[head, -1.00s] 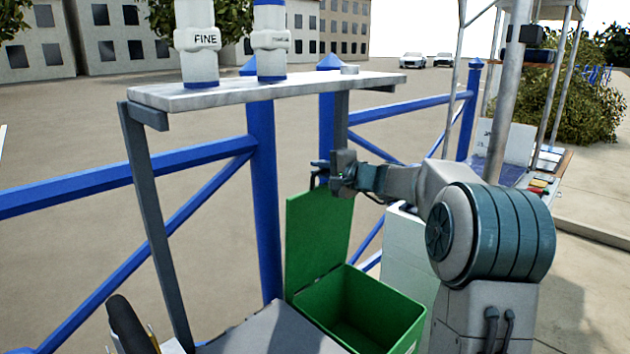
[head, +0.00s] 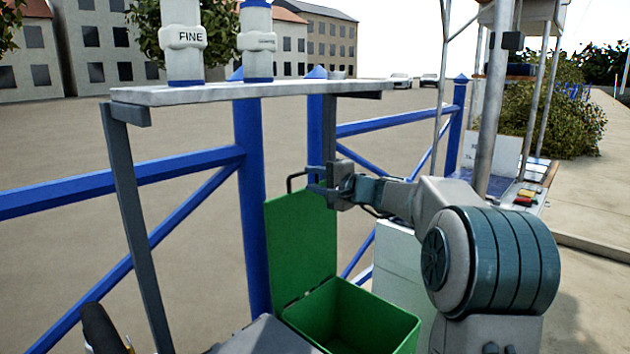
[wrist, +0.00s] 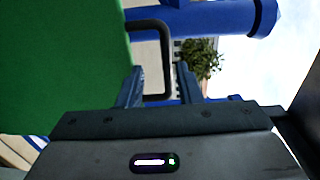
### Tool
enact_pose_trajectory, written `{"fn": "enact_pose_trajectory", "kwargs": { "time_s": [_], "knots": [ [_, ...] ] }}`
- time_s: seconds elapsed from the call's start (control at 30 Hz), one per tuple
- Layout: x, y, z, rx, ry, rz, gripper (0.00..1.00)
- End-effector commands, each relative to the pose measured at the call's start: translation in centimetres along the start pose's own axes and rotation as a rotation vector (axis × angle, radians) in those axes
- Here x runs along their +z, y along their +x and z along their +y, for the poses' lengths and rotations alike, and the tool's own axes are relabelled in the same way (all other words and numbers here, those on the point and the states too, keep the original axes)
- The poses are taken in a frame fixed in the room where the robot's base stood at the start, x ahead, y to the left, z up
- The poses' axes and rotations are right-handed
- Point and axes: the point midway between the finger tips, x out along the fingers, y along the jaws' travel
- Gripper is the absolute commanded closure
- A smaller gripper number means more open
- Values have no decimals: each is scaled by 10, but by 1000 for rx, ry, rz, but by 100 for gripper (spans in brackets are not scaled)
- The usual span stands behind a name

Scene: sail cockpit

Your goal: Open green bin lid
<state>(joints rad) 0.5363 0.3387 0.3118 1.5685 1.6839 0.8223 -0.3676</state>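The green bin (head: 372,322) stands open below my arm, and its inside shows. Its green lid (head: 300,245) stands about upright at the bin's back left edge; it fills the left of the wrist view (wrist: 60,60). A dark loop handle (head: 290,181) sticks out from the lid's top edge. My gripper (head: 316,187) is at the lid's top, just right of the handle. In the wrist view the two fingers (wrist: 160,80) are spread apart, with the handle's bar (wrist: 166,55) showing between them in the picture. I cannot tell whether a finger touches it.
A shelf (head: 215,95) with white canisters (head: 183,40) is above and left of the lid. Blue railing (head: 253,190) runs right behind the bin and lid. A white box (head: 398,268) stands right of the bin, under my arm. A grey surface (head: 265,338) lies front left.

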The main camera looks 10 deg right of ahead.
Motion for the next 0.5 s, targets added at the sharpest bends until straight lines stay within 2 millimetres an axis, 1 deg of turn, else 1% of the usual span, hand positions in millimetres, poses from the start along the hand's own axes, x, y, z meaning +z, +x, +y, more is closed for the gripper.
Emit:
{"fn": "enact_pose_trajectory", "kwargs": {
  "time_s": [0.17,0.27,0.37,0.5],
  "knots": [
    [0,-3,0,0,-1,0,68],
    [0,-13,0,1,-1,2,68],
    [-1,-31,-1,1,-1,4,68],
    [-1,-64,-1,1,-2,5,68]
  ]
}}
